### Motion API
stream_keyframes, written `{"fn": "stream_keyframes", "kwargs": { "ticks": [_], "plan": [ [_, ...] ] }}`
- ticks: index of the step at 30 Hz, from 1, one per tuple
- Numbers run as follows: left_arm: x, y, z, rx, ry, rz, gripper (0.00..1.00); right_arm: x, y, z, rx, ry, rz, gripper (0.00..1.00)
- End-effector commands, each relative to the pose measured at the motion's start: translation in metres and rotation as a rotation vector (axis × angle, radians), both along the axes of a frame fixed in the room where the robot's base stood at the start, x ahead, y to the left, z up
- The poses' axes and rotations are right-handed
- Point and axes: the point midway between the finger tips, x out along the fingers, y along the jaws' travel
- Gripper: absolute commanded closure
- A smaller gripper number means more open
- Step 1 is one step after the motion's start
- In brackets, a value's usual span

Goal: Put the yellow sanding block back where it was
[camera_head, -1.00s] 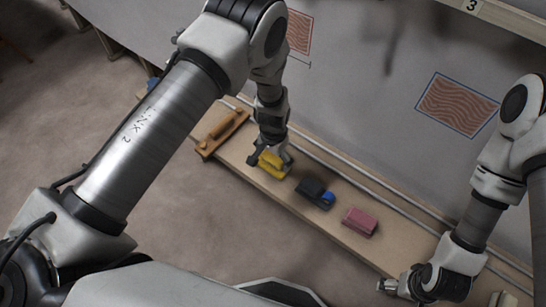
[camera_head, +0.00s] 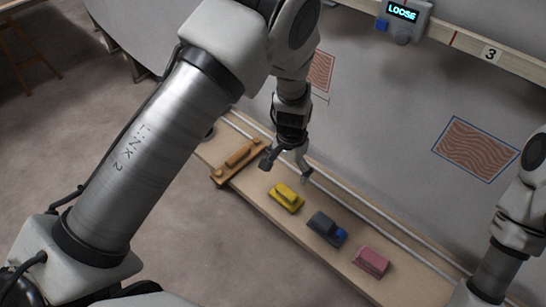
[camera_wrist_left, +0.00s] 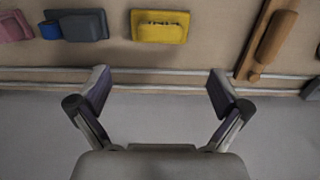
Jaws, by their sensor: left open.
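The yellow sanding block (camera_head: 286,197) rests on the wooden shelf board (camera_head: 258,199), between a wooden long tool and a dark block. It also shows in the left wrist view (camera_wrist_left: 160,28), beyond my fingertips. My left gripper (camera_head: 286,172) is open and empty, raised just above and behind the yellow block and apart from it. In the left wrist view my left gripper (camera_wrist_left: 158,92) has its two fingers spread wide with nothing between them. My right arm shows at the right edge, but its gripper is out of the picture.
A dark block with a blue knob (camera_head: 326,228) and a pink block (camera_head: 371,262) lie along the board to the right. The wooden long tool (camera_head: 238,161) lies to the left. A rail (camera_head: 340,203) runs behind them. A display reading LOOSE (camera_head: 402,11) is on the wall.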

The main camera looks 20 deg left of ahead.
Motion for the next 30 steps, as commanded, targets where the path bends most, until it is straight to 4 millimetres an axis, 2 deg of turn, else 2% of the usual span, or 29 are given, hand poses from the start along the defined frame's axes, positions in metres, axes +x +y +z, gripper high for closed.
{"fn": "stream_keyframes", "kwargs": {
  "ticks": [5,8,11,13,15,16,18,19,22,30],
  "plan": [
    [-0.002,0.001,-0.001,0.002,0.002,0.003,0.00,0.000,0.000,0.000,0.000,0.000,0.000,0.12],
    [-0.023,0.019,-0.025,0.020,0.012,0.042,0.00,0.000,0.000,0.000,0.000,0.000,0.000,0.12],
    [-0.079,0.057,-0.072,0.057,0.022,0.125,0.00,0.000,0.000,0.000,0.000,0.000,0.000,0.12],
    [-0.138,0.082,-0.103,0.068,0.027,0.197,0.00,0.000,0.000,0.000,0.000,0.000,0.000,0.12],
    [-0.194,0.095,-0.119,0.053,0.026,0.263,0.00,0.000,0.000,0.000,0.000,0.000,0.000,0.12],
    [-0.214,0.098,-0.122,0.042,0.024,0.291,0.00,0.000,0.000,0.000,0.000,0.000,0.000,0.12],
    [-0.249,0.100,-0.123,0.014,0.020,0.346,0.00,0.000,0.000,0.000,0.000,0.000,0.000,0.12],
    [-0.259,0.099,-0.122,0.003,0.017,0.361,0.00,0.000,0.000,0.000,0.000,0.000,0.000,0.12],
    [-0.271,0.098,-0.120,-0.016,0.010,0.389,0.00,0.000,0.000,0.000,0.000,0.000,0.000,0.12],
    [-0.269,0.098,-0.120,-0.015,0.006,0.388,0.00,0.000,0.000,0.000,0.000,0.000,0.000,0.12]
  ]
}}
